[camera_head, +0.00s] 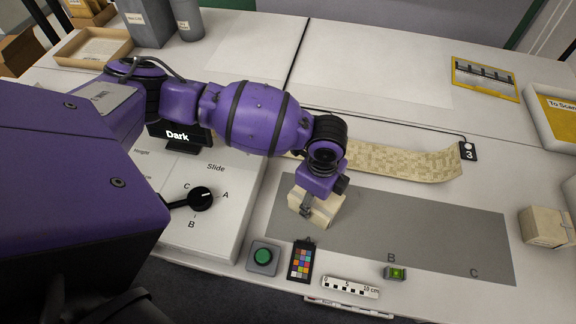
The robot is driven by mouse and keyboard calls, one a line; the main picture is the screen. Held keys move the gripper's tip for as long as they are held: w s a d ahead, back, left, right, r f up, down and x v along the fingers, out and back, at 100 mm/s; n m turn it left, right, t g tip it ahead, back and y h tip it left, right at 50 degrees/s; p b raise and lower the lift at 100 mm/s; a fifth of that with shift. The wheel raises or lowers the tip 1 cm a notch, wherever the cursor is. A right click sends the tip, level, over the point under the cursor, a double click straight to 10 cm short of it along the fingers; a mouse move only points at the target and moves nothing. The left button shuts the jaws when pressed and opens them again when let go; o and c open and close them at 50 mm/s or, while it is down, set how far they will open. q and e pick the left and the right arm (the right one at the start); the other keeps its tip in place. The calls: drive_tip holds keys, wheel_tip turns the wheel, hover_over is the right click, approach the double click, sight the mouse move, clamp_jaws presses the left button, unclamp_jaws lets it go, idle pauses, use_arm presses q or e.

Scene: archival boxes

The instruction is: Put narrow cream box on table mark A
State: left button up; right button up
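A small cream box (325,209) is at the left part of the grey mat (430,222). My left gripper (308,206) is right at this box from above, with one dark finger against its near face. The far finger is hidden, so I cannot tell whether the gripper grips the box. I also cannot tell whether the box rests on the mat or is slightly above it. Letters B (391,257) and C (473,272) show along the mat's front edge. No mark A shows on the mat. My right gripper is not in view.
Another cream box (543,227) stands at the right. A green-button box (263,257), colour card (301,261), scale bar (350,287) and small green level (395,273) line the front. A patterned strip (400,162) lies behind the mat. The mat's middle and right are clear.

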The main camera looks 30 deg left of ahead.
use_arm(q)
drive_tip(key=shift+w+d, duration=0.1)
drive_tip(key=shift+w, duration=0.05)
drive_tip(key=o, duration=1.5)
drive_tip(key=shift+c, duration=0.2)
drive_tip(key=shift+r, duration=0.1)
wheel_tip(320, 180, up, 12)
drive_tip(key=p, duration=0.1)
